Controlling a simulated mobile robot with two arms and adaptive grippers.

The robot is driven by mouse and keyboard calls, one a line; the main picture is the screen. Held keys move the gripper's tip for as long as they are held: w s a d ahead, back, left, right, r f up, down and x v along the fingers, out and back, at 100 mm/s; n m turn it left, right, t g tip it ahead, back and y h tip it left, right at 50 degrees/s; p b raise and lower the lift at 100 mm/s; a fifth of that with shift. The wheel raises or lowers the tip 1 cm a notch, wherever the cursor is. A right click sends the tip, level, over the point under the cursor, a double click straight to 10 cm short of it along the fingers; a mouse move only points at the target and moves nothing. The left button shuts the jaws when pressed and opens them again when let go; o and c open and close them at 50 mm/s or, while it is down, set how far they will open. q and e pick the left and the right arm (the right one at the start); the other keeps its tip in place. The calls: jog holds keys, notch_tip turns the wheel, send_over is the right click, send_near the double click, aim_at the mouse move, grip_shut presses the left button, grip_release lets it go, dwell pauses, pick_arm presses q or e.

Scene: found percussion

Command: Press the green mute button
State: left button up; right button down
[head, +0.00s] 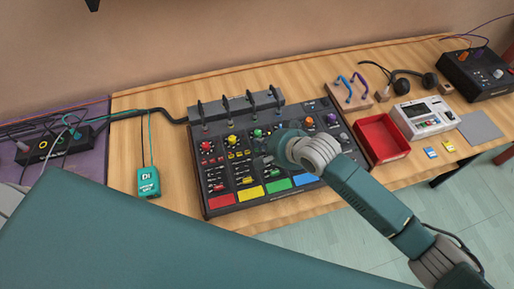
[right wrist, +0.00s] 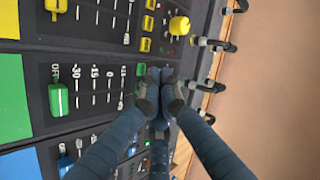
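The black mixing console (head: 218,197) lies on the wooden table with red, yellow, green and blue channels. In the right wrist view a small green button (right wrist: 140,69) shows right beside my fingertips, partly covered by them; I take it as the green mute button. The green fader cap (right wrist: 58,100) and green pad (right wrist: 12,98) lie in the same channel. My right gripper (head: 264,160) is over the middle of the console, its fingertips (right wrist: 160,92) together with nothing between them. Whether they touch the panel is unclear. My left gripper is out of view.
Cables plug into a grey bar (head: 236,106) along the console's back. A teal DI box (head: 148,182) stands left. A red tray (head: 382,138), a white cassette device (head: 424,117) and headphones (head: 402,85) lie right.

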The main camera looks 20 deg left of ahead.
jog(key=shift+f, duration=0.1)
dwell(0.4)
jog(key=shift+f, duration=0.3)
jog(key=shift+f, duration=0.15)
dwell(0.4)
jog(key=shift+r+p, duration=0.6)
jog(key=shift+p, duration=0.35)
notch_tip(320, 180, up, 6)
jog(key=p, duration=0.6)
jog(key=shift+p, duration=0.35)
